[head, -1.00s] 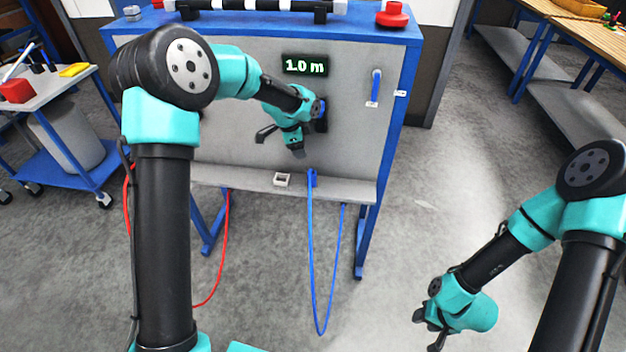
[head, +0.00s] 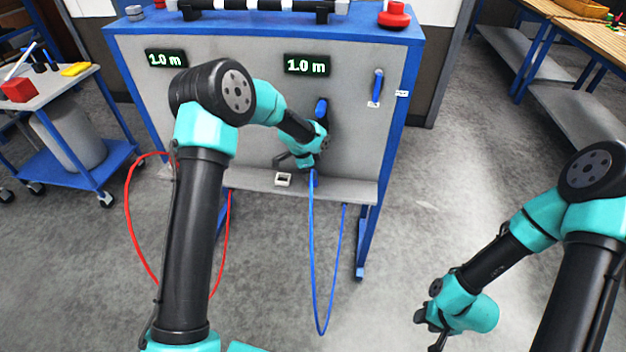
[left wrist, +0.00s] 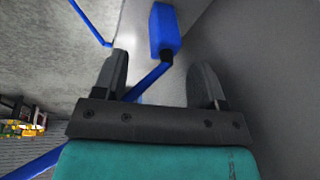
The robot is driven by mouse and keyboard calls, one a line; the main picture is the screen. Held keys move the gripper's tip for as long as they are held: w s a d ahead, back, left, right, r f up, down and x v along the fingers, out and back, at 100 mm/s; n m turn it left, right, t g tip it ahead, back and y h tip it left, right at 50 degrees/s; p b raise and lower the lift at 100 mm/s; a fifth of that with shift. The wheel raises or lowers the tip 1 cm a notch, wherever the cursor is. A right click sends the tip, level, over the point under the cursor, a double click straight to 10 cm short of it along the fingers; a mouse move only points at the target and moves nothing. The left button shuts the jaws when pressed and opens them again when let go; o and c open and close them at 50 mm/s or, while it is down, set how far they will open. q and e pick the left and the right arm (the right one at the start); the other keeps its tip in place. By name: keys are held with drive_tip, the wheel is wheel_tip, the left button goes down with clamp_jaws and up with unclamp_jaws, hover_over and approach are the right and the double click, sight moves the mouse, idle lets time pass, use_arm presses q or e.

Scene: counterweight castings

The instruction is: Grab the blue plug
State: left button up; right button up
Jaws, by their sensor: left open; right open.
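The blue plug (left wrist: 165,32) shows in the left wrist view as a blue block with a dark end, from which a blue cable (left wrist: 147,82) runs. In the head view the cable (head: 312,250) hangs in a loop below the ledge, and the plug is mostly hidden behind my left gripper. My left gripper (head: 296,164) is at the ledge; in the left wrist view it (left wrist: 163,66) is open, with the plug just beyond the fingertips, roughly between them, apart. My right gripper (head: 430,331) is open and empty, low over the floor at right.
The grey panel (head: 240,100) has a blue frame, two "1.0 m" displays (head: 307,65), a blue fitting (head: 322,107) and a blue handle (head: 377,88). A white square socket (head: 283,180) sits on the ledge (head: 345,190). A red cable (head: 128,205) hangs at left.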

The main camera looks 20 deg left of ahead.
use_arm(q)
drive_tip(key=shift+w+x, duration=0.15)
drive_tip(key=shift+x, duration=1.15)
drive_tip(key=shift+w+x, duration=0.1)
drive_tip(key=shift+x, duration=1.2)
drive_tip(key=c, duration=1.1)
